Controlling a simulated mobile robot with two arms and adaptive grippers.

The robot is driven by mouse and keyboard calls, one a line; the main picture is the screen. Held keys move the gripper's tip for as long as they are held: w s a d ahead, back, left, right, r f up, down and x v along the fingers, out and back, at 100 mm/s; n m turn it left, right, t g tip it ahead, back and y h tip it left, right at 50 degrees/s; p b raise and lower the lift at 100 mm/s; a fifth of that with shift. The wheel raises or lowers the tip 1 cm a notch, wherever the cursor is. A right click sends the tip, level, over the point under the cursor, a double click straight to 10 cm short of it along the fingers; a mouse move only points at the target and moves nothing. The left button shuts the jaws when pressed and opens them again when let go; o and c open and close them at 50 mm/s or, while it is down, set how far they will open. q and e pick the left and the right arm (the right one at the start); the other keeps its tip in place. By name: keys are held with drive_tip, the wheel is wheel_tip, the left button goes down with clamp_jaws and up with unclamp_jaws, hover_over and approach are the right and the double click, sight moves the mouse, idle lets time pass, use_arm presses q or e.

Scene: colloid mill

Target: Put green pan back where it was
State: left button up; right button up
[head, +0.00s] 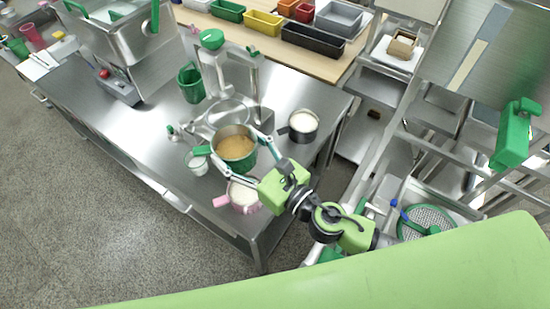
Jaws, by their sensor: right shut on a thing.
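The green pan (236,155), filled with something tan, is at the near right part of the steel table (150,150). A short green handle (203,150) sticks out to its left. My right gripper (232,142) reaches in from the lower right, with its two fingers spread around opposite sides of the pan, shut on it. The pan looks upright; I cannot tell whether it rests on the table or hangs just above it. My left gripper is not in view.
A pink-handled pan (243,196) with white contents stands close below the pan. A dark pan (303,124) is to the right, a glass beaker (197,163) to the left. The steel mill stand (213,70) and a green jug (191,83) are behind.

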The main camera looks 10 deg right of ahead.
drive_tip(key=shift+w+a+r+y, duration=0.1)
drive_tip(key=shift+w+y, duration=0.2)
drive_tip(key=w+d+f+b, duration=0.7)
drive_tip(key=d+f, duration=0.4)
drive_tip(key=f, duration=0.2)
drive_tip(key=shift+w, duration=0.4)
drive_tip(key=shift+d, duration=0.1)
drive_tip(key=shift+f+b, duration=0.2)
drive_tip(key=shift+b, duration=0.2)
drive_tip(key=o, duration=1.4)
drive_tip(key=shift+o, duration=0.2)
